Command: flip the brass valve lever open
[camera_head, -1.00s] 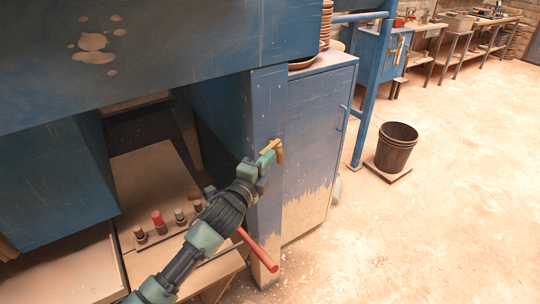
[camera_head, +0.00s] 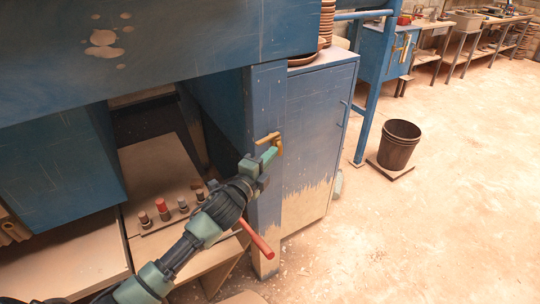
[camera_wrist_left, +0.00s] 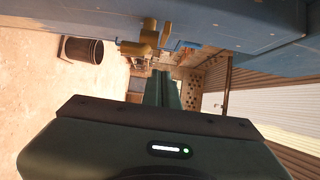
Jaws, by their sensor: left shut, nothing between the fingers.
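The brass valve lever (camera_head: 274,138) sits on the front of the blue post of the press, near its upper part. It also shows in the left wrist view (camera_wrist_left: 148,37), above my fingertips. My left gripper (camera_head: 269,156) is shut and empty, with its fingertips just below and in front of the brass. In the left wrist view its two fingers (camera_wrist_left: 163,90) lie together. I cannot tell whether the tips touch the lever. Part of the brass is hidden behind the fingers in the head view. My right gripper is not in view.
A red-handled bar (camera_head: 257,243) sticks out below my left wrist. Several knobs, one red (camera_head: 162,206), stand on the panel at left. A blue cabinet (camera_head: 312,130) is right of the post.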

